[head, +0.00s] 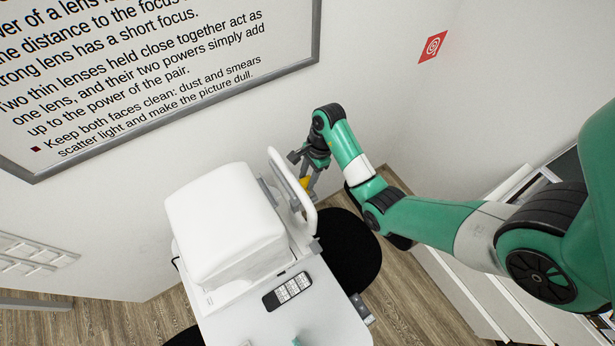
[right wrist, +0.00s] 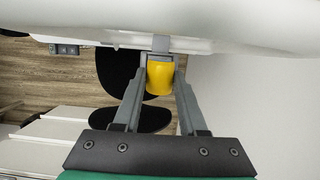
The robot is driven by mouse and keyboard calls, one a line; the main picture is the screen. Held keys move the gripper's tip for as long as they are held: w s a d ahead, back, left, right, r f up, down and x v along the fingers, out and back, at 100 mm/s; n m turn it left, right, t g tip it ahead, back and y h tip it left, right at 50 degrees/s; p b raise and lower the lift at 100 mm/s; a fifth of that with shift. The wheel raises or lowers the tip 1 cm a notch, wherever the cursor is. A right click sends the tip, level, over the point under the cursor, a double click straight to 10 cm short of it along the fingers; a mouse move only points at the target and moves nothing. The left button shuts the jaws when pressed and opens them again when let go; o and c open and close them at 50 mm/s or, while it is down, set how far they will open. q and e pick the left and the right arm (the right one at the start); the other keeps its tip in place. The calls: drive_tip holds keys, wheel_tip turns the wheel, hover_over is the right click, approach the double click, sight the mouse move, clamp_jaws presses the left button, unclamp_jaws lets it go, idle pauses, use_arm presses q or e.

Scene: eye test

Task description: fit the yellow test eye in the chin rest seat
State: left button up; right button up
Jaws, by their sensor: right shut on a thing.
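The yellow test eye (right wrist: 160,78) is between the fingers of my right gripper (right wrist: 160,82), which is shut on it. In the head view the eye (head: 306,184) is a small yellow patch beside the white chin rest frame (head: 292,178), partly covered by my right gripper (head: 310,190). In the right wrist view a grey bracket (right wrist: 161,44) on the white frame lies right at the far end of the eye. It may be the chin rest seat. I cannot tell whether the eye is inside it or only against it. My left gripper is not in view.
A big white instrument (head: 225,225) stands on a white table (head: 325,310) next to the frame. A dark remote (head: 286,291) lies on the table. A black stool (head: 350,250) is on the floor beyond. White drawers (head: 465,290) stand at the right, under my right arm.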

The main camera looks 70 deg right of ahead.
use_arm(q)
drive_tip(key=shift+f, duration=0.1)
use_arm(e)
drive_tip(key=o, duration=1.1)
drive_tip(key=shift+c, duration=0.2)
drive_tip(key=shift+f, duration=0.1)
